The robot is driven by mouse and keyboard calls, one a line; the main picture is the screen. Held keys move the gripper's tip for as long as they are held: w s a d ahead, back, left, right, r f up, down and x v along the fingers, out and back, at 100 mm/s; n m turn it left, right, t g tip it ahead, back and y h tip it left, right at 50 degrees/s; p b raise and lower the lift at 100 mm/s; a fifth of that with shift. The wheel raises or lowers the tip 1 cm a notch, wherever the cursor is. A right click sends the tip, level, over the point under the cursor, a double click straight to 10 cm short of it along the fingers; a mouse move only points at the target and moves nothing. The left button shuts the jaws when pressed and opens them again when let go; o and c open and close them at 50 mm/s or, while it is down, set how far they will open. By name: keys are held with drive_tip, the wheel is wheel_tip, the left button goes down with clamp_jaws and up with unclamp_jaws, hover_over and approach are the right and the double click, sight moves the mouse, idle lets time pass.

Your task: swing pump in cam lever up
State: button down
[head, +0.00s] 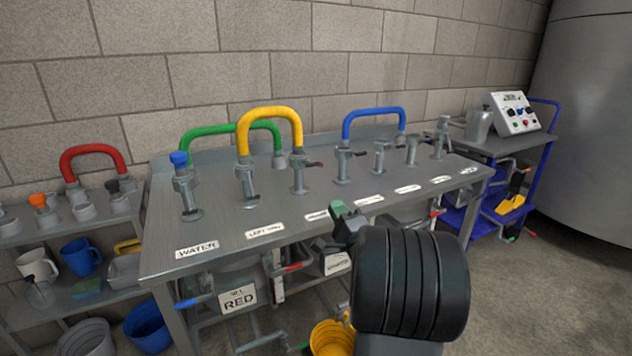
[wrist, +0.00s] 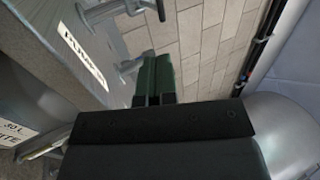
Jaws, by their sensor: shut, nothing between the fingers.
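A steel table (head: 232,232) carries a row of upright pipe fittings with labels along its front edge. The water label (head: 197,249) and left tank label (head: 265,230) are readable; the labels farther right are too small to read. In the wrist view a label (wrist: 85,55) seems to begin with "PUMP". A fitting (wrist: 128,8) with a dark lever end lies above and right of it. I cannot tell for certain which fitting is pump in. My gripper (head: 340,210) is shut and empty before the table's front edge; its green fingers (wrist: 154,78) touch each other.
Green (head: 205,130), yellow (head: 268,113) and blue (head: 372,112) hoses arch over the table. A red hose (head: 86,150) is on the left shelf. A blue cart (head: 540,150) with a control box (head: 513,113) stands right, near a large tank (head: 585,130). Buckets are below.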

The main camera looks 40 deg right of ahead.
sight(307, 165)
drive_tip(key=b+x, duration=0.1)
drive_tip(key=x, duration=1.2)
drive_tip(key=shift+b, duration=0.3)
drive_tip(key=shift+a, duration=0.1)
